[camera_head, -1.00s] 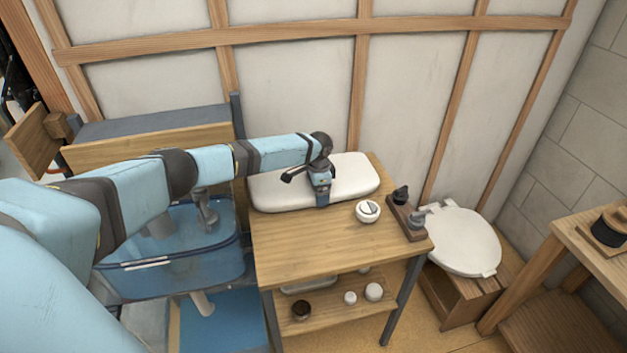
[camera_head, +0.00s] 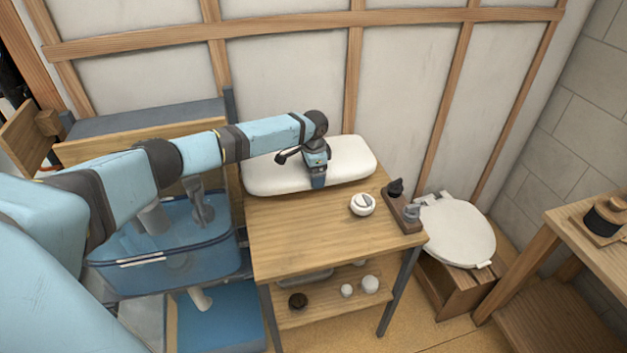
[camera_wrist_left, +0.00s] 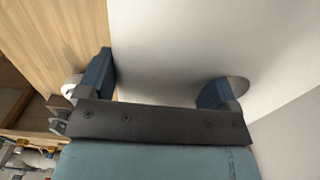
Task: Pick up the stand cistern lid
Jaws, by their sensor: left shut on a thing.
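The stand cistern lid (camera_head: 270,174) is a long white slab with rounded corners. It is at the back of the wooden stand's top, and appears to be slightly above it; the gap itself cannot be seen clearly. My left gripper (camera_head: 318,178) comes down over the lid's middle, shut on it across its narrow width. In the left wrist view the lid (camera_wrist_left: 180,40) fills the space between and beyond the two blue fingers (camera_wrist_left: 158,82). The far finger is hidden in the head view. My right gripper is not in view.
The wooden stand (camera_head: 320,235) carries a round white button piece (camera_head: 362,203) and a small block with dark fittings (camera_head: 404,208). A blue water tub (camera_head: 170,260) is at left. A toilet with white seat lid (camera_head: 457,230) is at right. The stand's front top is clear.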

